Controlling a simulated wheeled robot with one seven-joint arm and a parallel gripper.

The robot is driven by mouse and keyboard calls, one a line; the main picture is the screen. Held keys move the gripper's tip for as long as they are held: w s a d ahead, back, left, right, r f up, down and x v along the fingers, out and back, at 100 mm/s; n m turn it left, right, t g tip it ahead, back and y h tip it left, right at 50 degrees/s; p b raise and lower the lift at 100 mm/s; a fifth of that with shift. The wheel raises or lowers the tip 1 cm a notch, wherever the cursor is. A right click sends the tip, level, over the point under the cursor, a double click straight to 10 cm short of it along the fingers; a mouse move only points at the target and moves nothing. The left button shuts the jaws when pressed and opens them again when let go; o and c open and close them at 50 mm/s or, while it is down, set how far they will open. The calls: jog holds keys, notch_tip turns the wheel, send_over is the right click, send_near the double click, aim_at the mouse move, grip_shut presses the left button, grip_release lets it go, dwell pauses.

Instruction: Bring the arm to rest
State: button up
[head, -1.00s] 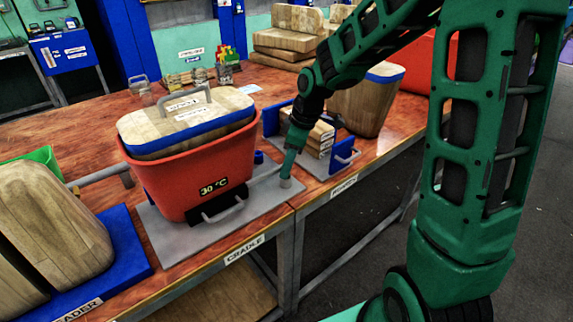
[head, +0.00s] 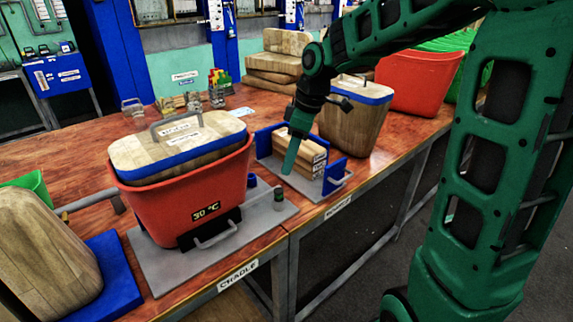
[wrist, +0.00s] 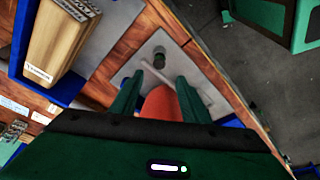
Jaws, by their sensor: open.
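My green arm reaches in from the right in the head view. My gripper (head: 290,155) points down above the table, between the red bin and the blue-ended press with wooden blocks. In the wrist view my gripper (wrist: 158,85) has its two green fingers apart with nothing held between them. A grey plate (head: 160,272) labelled CRADLE carries the red bin (head: 185,205), whose display reads 30 °C. A short dark knob (head: 278,195) stands on the plate's right part, below and apart from my fingers; the wrist view shows it too (wrist: 159,55).
The wooden blocks (head: 300,157) sit in the blue press (head: 335,175) close beside my gripper. A wooden bin (head: 355,118) and another red bin (head: 420,82) stand behind it. Clear tabletop (head: 85,150) lies at the back left. The table's front edge is near.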

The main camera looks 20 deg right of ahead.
dwell(0.4)
jog(key=s+d+f+m, duration=0.1)
jog(key=s+d+m, duration=0.3)
jog(key=s, duration=0.5)
jog(key=s+d+m+g+h, duration=0.1)
jog(key=s+d+m, duration=0.4)
jog(key=s, duration=0.5)
jog(key=s+d+f+m+h, duration=0.1)
jog(key=s+d+m, duration=0.4)
jog(key=s+m, duration=0.3)
jog(key=shift+s+d+f+g, duration=0.3)
jog(key=shift+s+g, duration=0.1)
jog(key=shift+s, duration=0.7)
jog(key=shift+w+f, duration=0.25)
jog(key=shift+w, duration=0.4)
jog(key=shift+c, duration=1.4)
